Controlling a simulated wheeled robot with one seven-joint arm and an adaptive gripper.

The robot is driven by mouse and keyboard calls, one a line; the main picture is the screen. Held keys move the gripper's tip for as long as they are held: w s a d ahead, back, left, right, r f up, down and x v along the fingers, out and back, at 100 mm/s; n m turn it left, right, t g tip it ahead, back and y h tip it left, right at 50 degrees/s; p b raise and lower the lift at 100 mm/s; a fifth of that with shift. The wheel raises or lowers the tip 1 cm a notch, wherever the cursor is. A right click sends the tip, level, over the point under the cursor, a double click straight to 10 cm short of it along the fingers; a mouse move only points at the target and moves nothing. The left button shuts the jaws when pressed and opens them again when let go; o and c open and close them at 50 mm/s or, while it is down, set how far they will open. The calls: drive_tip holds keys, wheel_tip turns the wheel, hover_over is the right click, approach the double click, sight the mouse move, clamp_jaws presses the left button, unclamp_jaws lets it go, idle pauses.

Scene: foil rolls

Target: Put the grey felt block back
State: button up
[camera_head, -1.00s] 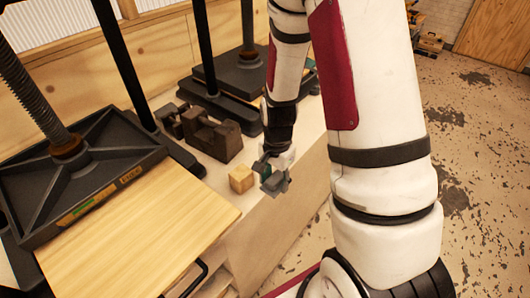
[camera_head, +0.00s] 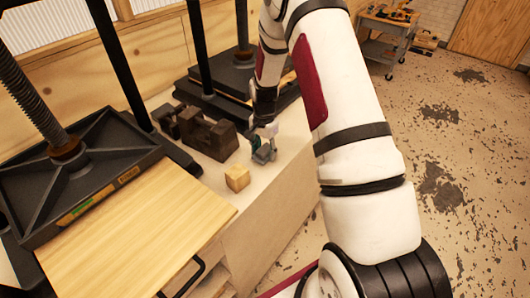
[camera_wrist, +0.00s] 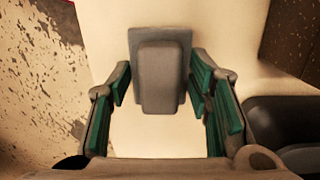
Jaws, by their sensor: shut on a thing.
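The grey felt block (camera_wrist: 160,80) is between the green-padded fingers of my gripper (camera_wrist: 162,82) in the wrist view. It has a wide flat plate and a narrower raised part. In the head view my gripper (camera_head: 259,145) is shut on the grey felt block (camera_head: 266,154), over the pale bench top to the right of a small wooden cube (camera_head: 237,178). I cannot tell whether the block touches the bench; my fingers partly hide it.
Dark brown notched blocks (camera_head: 208,135) stand on the bench behind the wooden cube. A black screw press (camera_head: 85,160) and a light wooden board (camera_head: 140,230) are at left. Another press (camera_head: 240,75) stands at the back. The bench top (camera_head: 285,150) is bare near its right edge.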

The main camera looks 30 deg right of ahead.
drive_tip(key=shift+f, duration=0.6)
drive_tip(key=shift+f, duration=0.1)
drive_tip(key=o, duration=1.2)
